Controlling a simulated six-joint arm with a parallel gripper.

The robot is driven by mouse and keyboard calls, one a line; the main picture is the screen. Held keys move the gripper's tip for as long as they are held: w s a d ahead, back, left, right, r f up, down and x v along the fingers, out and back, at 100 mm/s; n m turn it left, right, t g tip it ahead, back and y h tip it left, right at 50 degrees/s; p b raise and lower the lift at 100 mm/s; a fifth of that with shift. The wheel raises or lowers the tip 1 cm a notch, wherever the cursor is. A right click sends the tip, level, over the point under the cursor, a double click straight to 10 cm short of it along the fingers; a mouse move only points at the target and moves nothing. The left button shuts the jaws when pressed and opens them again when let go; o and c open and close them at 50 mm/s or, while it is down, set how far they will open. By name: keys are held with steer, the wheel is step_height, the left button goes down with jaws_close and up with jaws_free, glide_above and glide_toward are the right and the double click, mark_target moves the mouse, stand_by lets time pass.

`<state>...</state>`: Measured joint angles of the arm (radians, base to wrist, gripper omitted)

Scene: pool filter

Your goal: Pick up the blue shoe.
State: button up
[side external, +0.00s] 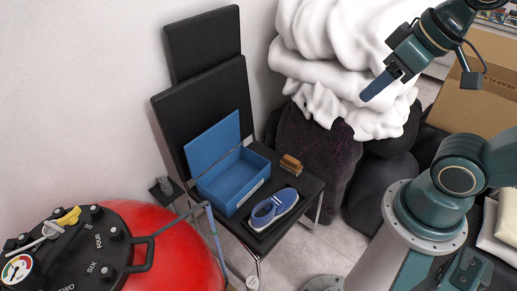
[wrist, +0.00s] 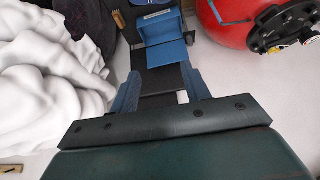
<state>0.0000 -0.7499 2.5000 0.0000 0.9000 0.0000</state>
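The blue shoe (side external: 274,208), with a white sole, rests on the front of the black chair's seat in the side view. In the wrist view only a sliver of the shoe (wrist: 147,2) shows at the top edge. My gripper (side external: 377,86) is high above and to the right of the chair in the side view, well apart from the shoe. In the wrist view its two blue fingers are spread with nothing held between them (wrist: 160,92).
An open blue box (side external: 232,180) and a wooden brush (side external: 291,165) share the seat (side external: 285,232) with the shoe. White bundled cloth (side external: 345,60) lies on dark bags behind. A red pool filter (side external: 180,255) stands at left, a cardboard box (side external: 480,105) at right.

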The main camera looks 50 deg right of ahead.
steer(key=o, duration=0.8)
steer(key=shift+o, duration=0.2)
steer(key=shift+w, duration=0.1)
steer(key=w+d+f+n+g+y, duration=0.1)
steer(key=w+d+f+n+g, duration=0.1)
steer(key=w+f+n, duration=0.55)
steer(key=w+d+f+n+g, duration=0.1)
steer(key=w+d+f+n, duration=0.1)
steer(key=w+f, duration=0.9)
steer(key=w+d+f+n+g+y, duration=0.1)
steer(key=w+f+n, duration=0.1)
steer(key=f, duration=1.2)
steer(key=w+d+f+n+g+y, duration=0.1)
steer(key=f+n, duration=0.4)
steer(key=f, duration=1)
steer(key=shift+w+d+f+y, duration=0.25)
steer(key=shift+w+d+y, duration=0.15)
steer(key=shift+y, duration=0.4)
steer(key=shift+f+n, duration=0.1)
steer(key=shift+n, duration=0.15)
